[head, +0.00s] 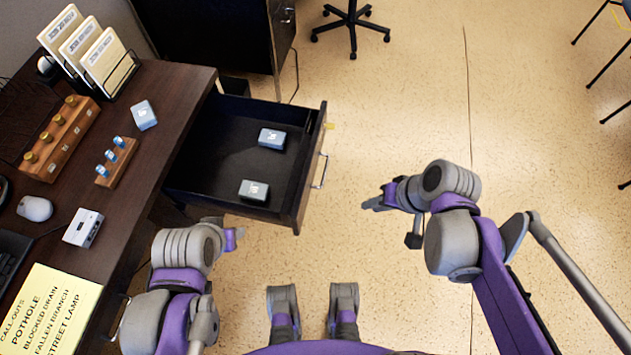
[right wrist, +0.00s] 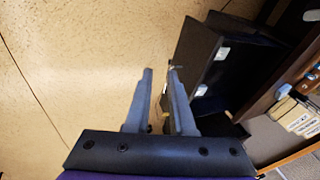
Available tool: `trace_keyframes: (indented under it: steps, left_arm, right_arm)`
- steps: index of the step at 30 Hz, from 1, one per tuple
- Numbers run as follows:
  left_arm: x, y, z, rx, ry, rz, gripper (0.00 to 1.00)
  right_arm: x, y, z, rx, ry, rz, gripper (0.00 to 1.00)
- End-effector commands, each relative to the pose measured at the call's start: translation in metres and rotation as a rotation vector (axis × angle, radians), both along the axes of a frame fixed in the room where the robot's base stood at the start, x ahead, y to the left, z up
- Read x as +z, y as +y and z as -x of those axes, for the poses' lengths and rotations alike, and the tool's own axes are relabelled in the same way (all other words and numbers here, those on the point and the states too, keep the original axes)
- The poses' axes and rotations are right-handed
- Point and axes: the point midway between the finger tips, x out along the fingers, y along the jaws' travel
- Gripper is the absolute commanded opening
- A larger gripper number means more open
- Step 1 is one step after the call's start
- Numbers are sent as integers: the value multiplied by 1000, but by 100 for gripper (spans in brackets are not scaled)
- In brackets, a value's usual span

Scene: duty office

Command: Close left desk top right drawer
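The left desk's top right drawer (head: 222,170) is pulled far out, its dark interior showing, with a silver bar handle (head: 321,170) on its front. Two small grey boxes (head: 272,138) (head: 253,190) lie in it. In the right wrist view the open drawer (right wrist: 205,45) is to the right of the fingers. My right gripper (head: 368,204) is right of the drawer front, apart from it in the head view; the right wrist view shows its two fingers (right wrist: 160,70) parallel with an empty gap. My left gripper (head: 234,238) is below the drawer's near side; its fingers are unclear.
The dark desk top (head: 150,85) holds a file rack (head: 110,60), wooden peg blocks (head: 60,138), a mouse (head: 34,208) and a yellow sign (head: 45,310). A dark cabinet (head: 215,30) stands behind. A chair base (head: 350,25) is at the back.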

Motion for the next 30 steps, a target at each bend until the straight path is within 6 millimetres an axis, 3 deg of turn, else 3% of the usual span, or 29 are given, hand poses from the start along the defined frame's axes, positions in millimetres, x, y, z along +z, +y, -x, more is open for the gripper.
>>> trace_keyframes:
  steps: [1, 3, 9, 17, 30]
  left_arm:
    - [-17, 0, 0, 0, 6, 0, 50]
    - [-28, 0, 0, 0, 9, 0, 50]
    - [-49, 0, -1, 0, 17, 0, 50]
    - [-56, 0, -1, 0, 19, 0, 50]
    - [-86, 0, -3, 0, 29, 0, 50]
  right_arm:
    - [-14, 2, -15, -15, 27, -75, 11]
    - [-21, 8, -32, -22, 54, -186, 0]
    - [-29, 13, -68, -17, 76, -412, 0]
    - [-35, 21, -79, -8, 74, -480, 0]
    - [-96, 84, -96, -6, 75, -477, 0]
